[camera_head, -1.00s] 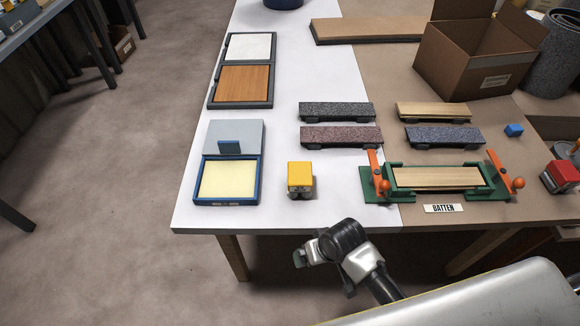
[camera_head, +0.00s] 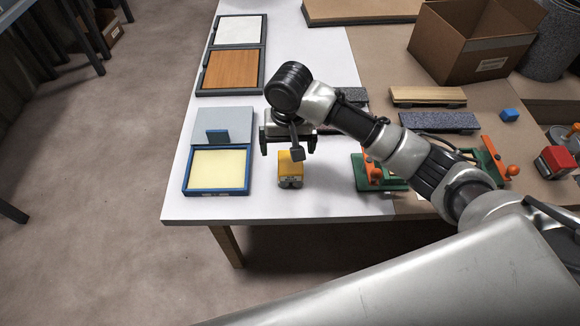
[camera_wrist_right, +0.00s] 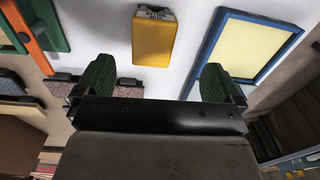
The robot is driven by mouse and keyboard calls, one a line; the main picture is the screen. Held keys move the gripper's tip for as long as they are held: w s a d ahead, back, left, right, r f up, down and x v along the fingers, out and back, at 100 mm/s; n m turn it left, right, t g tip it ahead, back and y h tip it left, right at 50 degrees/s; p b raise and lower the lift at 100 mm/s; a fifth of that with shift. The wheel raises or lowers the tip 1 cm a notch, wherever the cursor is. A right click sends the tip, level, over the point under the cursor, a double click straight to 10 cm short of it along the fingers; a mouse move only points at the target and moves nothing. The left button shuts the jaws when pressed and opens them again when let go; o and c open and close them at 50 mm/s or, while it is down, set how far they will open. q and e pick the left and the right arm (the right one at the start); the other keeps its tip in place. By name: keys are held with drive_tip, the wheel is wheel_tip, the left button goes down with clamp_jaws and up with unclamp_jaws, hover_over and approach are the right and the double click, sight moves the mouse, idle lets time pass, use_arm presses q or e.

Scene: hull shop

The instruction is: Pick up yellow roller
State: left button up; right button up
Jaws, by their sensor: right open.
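The yellow roller (camera_head: 290,168) is a small yellow block with a grey underside at its near end. It sits on the white part of the table, right of the blue-framed pad. My right gripper (camera_head: 288,148) is open above the table, just behind and over the roller, with nothing between its fingers. In the right wrist view the roller (camera_wrist_right: 154,38) lies beyond the two green-padded fingertips (camera_wrist_right: 156,82), roughly centred between them and apart from them. My left gripper is not in view.
The blue-framed pad (camera_head: 186,186) lies left of the roller. A green jig (camera_head: 362,176) with orange clamps stands to the right, partly behind my arm. Sample bars (camera_head: 438,121), an open cardboard box (camera_head: 450,50) and a red roller (camera_head: 554,160) are farther right. The table's front edge is close.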

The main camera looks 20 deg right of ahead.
sight(290, 164)
drive_tip(key=shift+w+d+r, duration=0.3)
drive_tip(key=shift+r, duration=0.05)
drive_tip(key=shift+d+f, duration=0.1)
drive_tip(key=shift+f, duration=0.15)
wheel_tip(290, 164, down, 10)
drive_tip(key=shift+f, duration=0.1)
drive_tip(key=shift+c, duration=0.5)
drive_tip(key=c, duration=1.3)
drive_tip(key=shift+o, duration=0.2)
drive_tip(key=shift+r, duration=0.25)
